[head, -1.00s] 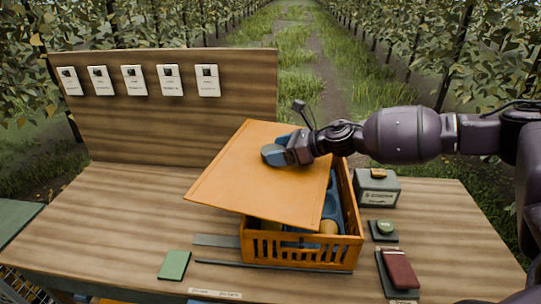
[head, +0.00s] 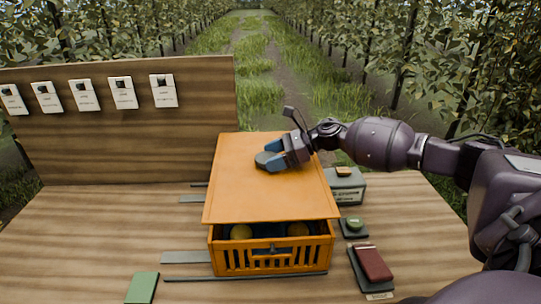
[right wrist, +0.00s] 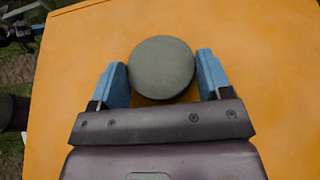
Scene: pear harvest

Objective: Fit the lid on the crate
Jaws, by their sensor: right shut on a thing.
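The orange lid (head: 262,190) is over the orange slatted crate (head: 290,254) on the table. The lid covers most of the crate's top, and its long sides run close to the crate's direction. A dark opening shows between the lid's front edge and the crate's front rim, with yellow-green pears (head: 241,231) inside. My right gripper (head: 268,160) is shut on the lid's round grey-green knob (right wrist: 162,68), with a blue finger on each side in the right wrist view. The far rim is hidden under the lid. My left gripper is not in view.
A grey box (head: 346,190), a green round thing on a dark pad (head: 354,226) and a dark red block (head: 373,263) stand right of the crate. A green block (head: 142,288) lies at front left. Flat grey strips (head: 186,257) lie beside the crate. The left tabletop is mostly clear.

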